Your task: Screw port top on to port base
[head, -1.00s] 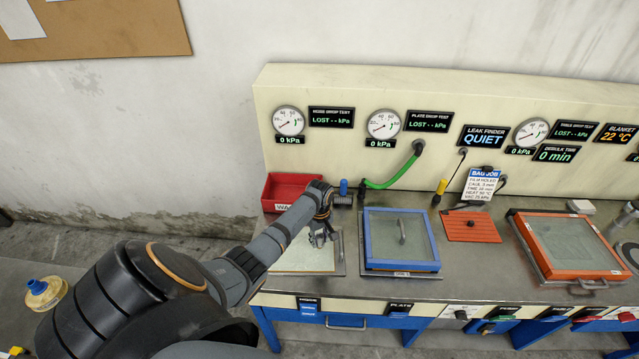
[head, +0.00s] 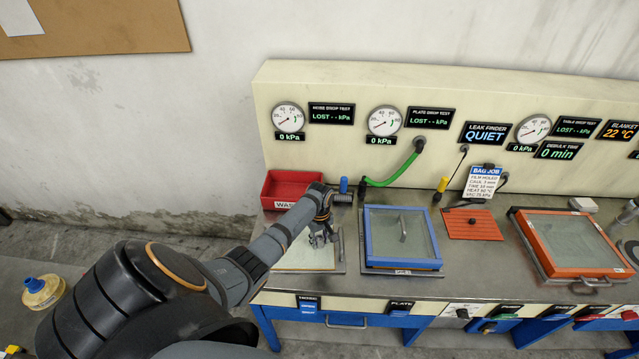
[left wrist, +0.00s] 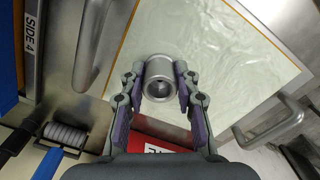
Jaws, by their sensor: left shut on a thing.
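My left gripper (head: 322,238) is over the pale film-covered panel at the left of the bench. In the left wrist view its two fingers (left wrist: 160,88) are shut on a round silver metal port piece (left wrist: 159,68) with a dark central hole. The piece sits between the fingertips, over the film panel (left wrist: 215,45). I cannot tell whether it is the port top alone or the top on the base, nor whether it touches the panel. The fingers hide part of its sides. My right gripper is not in view.
A red bin (head: 290,188) stands behind the panel. A blue-framed glass lid (head: 403,268) lies to its right, with a green hose (head: 395,177) behind. The panel has metal handles (left wrist: 272,122) at its sides. An orange mat (head: 472,225) and orange frame (head: 575,245) lie farther right.

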